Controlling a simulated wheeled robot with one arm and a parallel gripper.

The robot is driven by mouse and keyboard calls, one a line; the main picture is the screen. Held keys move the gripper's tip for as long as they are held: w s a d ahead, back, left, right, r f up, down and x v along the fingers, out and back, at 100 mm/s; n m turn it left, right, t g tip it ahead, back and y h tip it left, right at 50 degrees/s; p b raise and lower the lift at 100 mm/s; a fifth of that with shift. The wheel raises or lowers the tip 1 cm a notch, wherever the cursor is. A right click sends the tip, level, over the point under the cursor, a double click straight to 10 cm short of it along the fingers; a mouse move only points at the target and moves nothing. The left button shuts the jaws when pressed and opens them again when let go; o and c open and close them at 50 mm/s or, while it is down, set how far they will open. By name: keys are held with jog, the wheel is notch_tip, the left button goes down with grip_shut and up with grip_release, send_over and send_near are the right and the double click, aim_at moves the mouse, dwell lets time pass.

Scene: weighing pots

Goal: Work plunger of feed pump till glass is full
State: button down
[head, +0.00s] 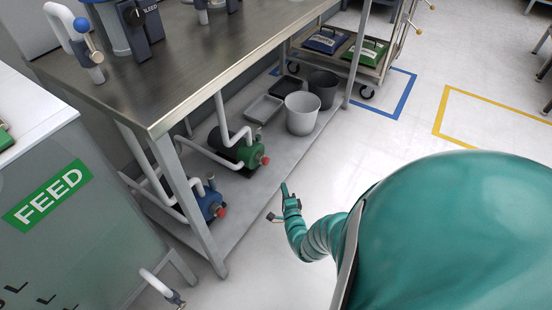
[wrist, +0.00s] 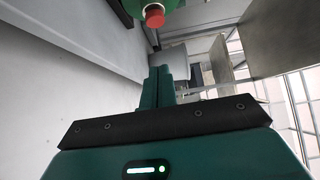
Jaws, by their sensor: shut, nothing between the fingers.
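A green pump (head: 240,148) with a red knob (head: 265,160) lies on the low shelf under the steel table. A blue pump (head: 208,203) with its own red knob (head: 222,211) lies nearer. No label shows which one is the feed pump. My gripper (head: 284,188) is shut and empty, to the right of the green pump's knob and apart from it. In the wrist view the closed fingers (wrist: 160,84) point ahead, with a red knob (wrist: 154,15) on a green body beyond them at the top. I cannot make out the glass.
A grey tank with a green FEED sign (head: 48,194) stands at the left. The steel table (head: 180,65) has legs beside the pumps. Buckets (head: 302,113) and trays stand farther along the shelf. A cart (head: 340,55) is at the back.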

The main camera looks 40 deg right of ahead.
aim_at(266, 161)
jog(key=b+x, duration=0.2)
jog(key=x, duration=0.1)
jog(key=b+x, duration=0.1)
jog(key=x, duration=0.2)
jog(key=b+x, duration=0.2)
jog(key=x, duration=0.1)
jog(key=shift+f+b, duration=0.3)
jog(key=w+b, duration=0.1)
jog(key=w+a, duration=0.1)
jog(key=w, duration=0.1)
jog(key=shift+w+r+b, duration=0.1)
jog(key=shift+r+b, duration=0.05)
jog(key=shift+b, duration=0.25)
jog(key=shift+w+a+r, duration=0.1)
jog(key=shift+w+a, duration=0.1)
jog(key=shift+w, duration=0.3)
